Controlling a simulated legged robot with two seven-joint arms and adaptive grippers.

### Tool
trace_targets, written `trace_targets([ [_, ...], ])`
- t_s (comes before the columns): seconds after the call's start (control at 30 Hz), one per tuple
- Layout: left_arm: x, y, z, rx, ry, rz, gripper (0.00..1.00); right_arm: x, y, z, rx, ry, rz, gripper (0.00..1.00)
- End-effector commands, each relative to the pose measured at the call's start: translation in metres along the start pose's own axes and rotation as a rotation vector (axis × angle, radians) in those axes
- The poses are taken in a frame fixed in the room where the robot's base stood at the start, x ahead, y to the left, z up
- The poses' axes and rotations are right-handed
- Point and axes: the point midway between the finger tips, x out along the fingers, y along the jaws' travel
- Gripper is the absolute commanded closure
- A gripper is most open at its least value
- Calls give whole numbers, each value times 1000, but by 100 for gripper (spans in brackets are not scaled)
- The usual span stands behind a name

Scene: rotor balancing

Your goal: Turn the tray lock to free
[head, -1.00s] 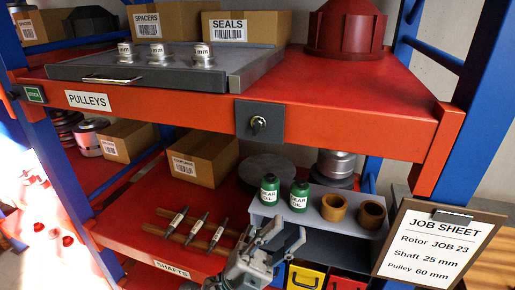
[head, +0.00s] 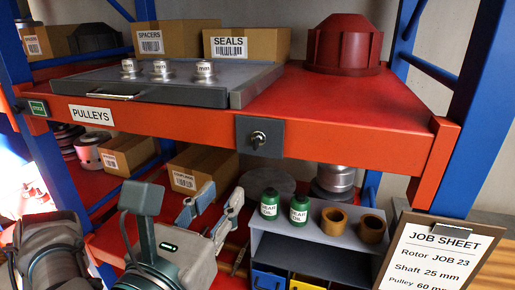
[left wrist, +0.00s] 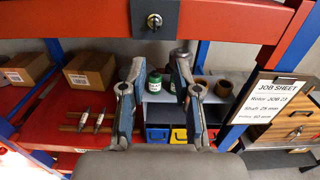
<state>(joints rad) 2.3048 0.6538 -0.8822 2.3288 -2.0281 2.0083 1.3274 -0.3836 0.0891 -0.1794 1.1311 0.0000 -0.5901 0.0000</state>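The tray lock is a small metal turn knob on a dark square plate (head: 258,137) on the orange front beam of the upper shelf. The plate also shows at the top of the left wrist view (left wrist: 154,18). The grey tray (head: 180,93) lies above on the shelf, with three metal pulleys (head: 161,70) on it. My left gripper (head: 219,204) is open and empty, below and left of the lock in the head view, apart from it. In the left wrist view its two fingers (left wrist: 158,85) point up toward the plate. My right gripper is not in view.
Below stand green gear oil bottles (head: 299,209) and brown bushings (head: 366,228) on a grey drawer unit (head: 330,242). A job sheet board (head: 432,255) is at the right. Blue posts (head: 490,110) flank the shelf. Space before the lock is clear.

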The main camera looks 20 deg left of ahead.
Motion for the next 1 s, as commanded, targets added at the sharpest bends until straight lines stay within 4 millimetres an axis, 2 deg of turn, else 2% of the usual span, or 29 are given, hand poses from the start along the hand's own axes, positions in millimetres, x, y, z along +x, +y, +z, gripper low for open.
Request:
trace_targets([
  [0.1, 12, 3, 1, -3, 3, 5, 69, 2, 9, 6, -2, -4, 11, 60],
  [0.37, 58, 3, -1, -3, 8, 2, 69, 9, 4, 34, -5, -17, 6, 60],
  [0.7, 135, 0, 2, 2, 4, 5, 69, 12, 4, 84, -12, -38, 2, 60],
  [0.83, 155, 1, 2, 0, 2, 4, 69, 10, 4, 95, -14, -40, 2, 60],
  [1.0, 168, 2, 0, 0, 1, 2, 69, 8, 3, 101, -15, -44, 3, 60],
])
